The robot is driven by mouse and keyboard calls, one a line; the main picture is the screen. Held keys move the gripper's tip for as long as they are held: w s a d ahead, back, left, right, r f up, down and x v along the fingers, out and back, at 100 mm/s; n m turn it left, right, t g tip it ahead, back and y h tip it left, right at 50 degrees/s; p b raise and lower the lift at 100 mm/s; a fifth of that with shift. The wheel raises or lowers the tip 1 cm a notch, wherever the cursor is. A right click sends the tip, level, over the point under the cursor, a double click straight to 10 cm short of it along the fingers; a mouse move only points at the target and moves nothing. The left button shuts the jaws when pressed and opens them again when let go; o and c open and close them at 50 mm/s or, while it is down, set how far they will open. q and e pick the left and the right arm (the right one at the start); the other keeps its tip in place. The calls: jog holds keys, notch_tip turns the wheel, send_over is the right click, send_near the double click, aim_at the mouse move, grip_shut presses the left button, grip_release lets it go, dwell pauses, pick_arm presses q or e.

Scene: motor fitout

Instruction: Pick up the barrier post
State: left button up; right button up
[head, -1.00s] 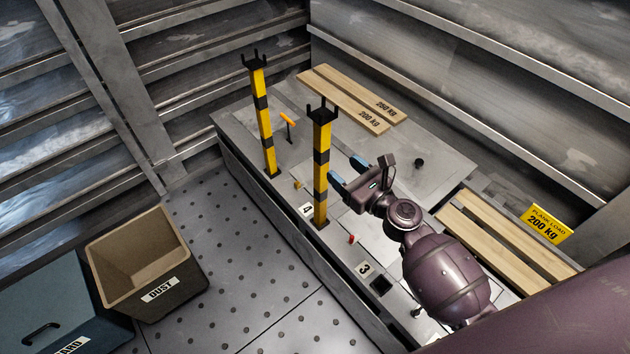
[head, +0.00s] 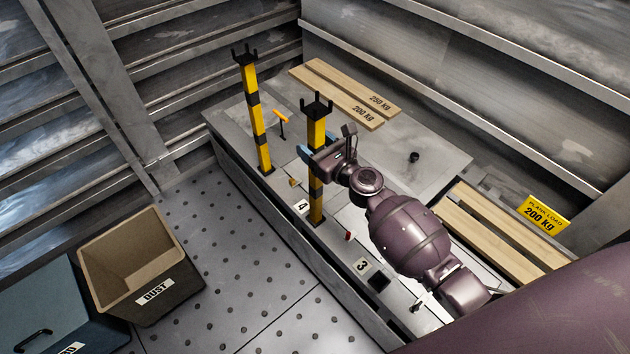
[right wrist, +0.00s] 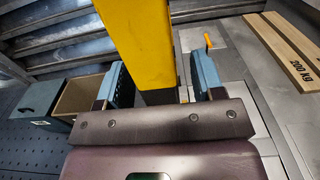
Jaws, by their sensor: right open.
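A yellow and black barrier post (head: 317,133) with a forked black top stands upright near the number 4 label on the grey bench. A second, similar post (head: 260,136) stands upright farther back on the left. My right gripper (head: 311,152) is at the nearer post, around its upper middle. In the right wrist view the post (right wrist: 139,45) rises between the two blue fingers of the gripper (right wrist: 158,85), which are open with gaps beside it. My left gripper is not in view.
Wooden planks (head: 335,89) lie at the back of the bench (head: 440,150), and more planks (head: 490,240) lie at the right. A small orange-handled tool (head: 281,118) stands between the posts. A dust bin (head: 150,290) stands on the floor at left.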

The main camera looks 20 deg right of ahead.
jog(key=shift+x, duration=0.8)
grip_shut()
jog(key=shift+r, duration=0.15)
